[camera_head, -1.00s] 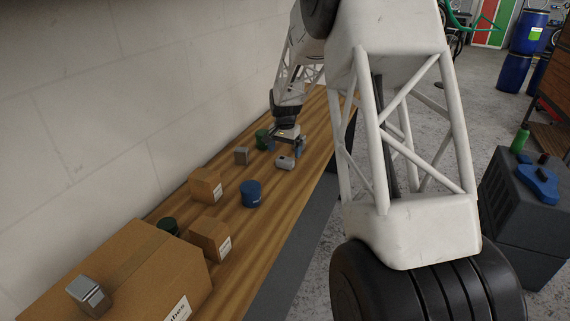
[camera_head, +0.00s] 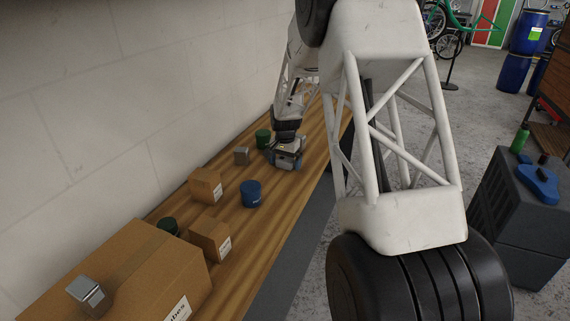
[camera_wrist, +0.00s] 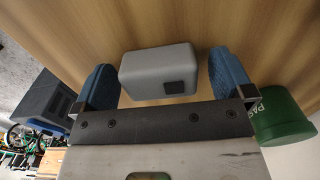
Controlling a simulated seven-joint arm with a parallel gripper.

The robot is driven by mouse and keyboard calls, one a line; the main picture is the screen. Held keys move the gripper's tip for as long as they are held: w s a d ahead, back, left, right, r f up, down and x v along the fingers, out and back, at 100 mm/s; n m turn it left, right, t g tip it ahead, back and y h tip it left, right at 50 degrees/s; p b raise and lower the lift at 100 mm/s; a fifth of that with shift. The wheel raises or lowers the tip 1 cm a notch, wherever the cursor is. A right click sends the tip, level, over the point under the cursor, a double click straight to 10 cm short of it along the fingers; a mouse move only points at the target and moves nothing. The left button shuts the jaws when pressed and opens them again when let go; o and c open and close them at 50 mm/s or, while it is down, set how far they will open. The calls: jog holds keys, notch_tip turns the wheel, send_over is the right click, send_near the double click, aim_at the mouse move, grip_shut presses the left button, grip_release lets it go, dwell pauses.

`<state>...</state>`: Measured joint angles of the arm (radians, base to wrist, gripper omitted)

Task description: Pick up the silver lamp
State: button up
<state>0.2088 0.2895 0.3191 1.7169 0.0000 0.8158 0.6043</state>
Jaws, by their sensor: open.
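The silver lamp, a grey rounded block with a small dark square on one side, lies on the wooden bench in the wrist view (camera_wrist: 157,68). My gripper (camera_wrist: 165,84) is open, with its two blue finger pads on either side of the lamp. A small gap shows between the lamp and each pad. In the head view my gripper (camera_head: 286,160) is down at the bench and hides most of the lamp.
A green can (camera_wrist: 285,115) stands close beside one finger; it also shows in the head view (camera_head: 262,138). A grey block (camera_head: 241,155), a blue can (camera_head: 251,193) and small cartons (camera_head: 206,186) stand nearer. A silver block (camera_head: 88,294) sits on a large cardboard box (camera_head: 140,262).

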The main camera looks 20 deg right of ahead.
aim_at(285, 159)
jog(key=c, duration=1)
jog(key=shift+r, duration=0.1)
jog(key=shift+c, duration=0.2)
jog(key=shift+r, duration=0.8)
jog(key=shift+s+r, duration=0.1)
jog(key=shift+r, duration=0.85)
jog(key=s+a, duration=0.1)
jog(key=s, duration=0.4)
jog(key=s+a+r, duration=0.1)
jog(key=s, duration=0.4)
jog(key=s+a, duration=0.1)
jog(key=s, duration=0.4)
jog(key=shift+s+a+r, duration=0.15)
jog(key=shift+s, duration=0.05)
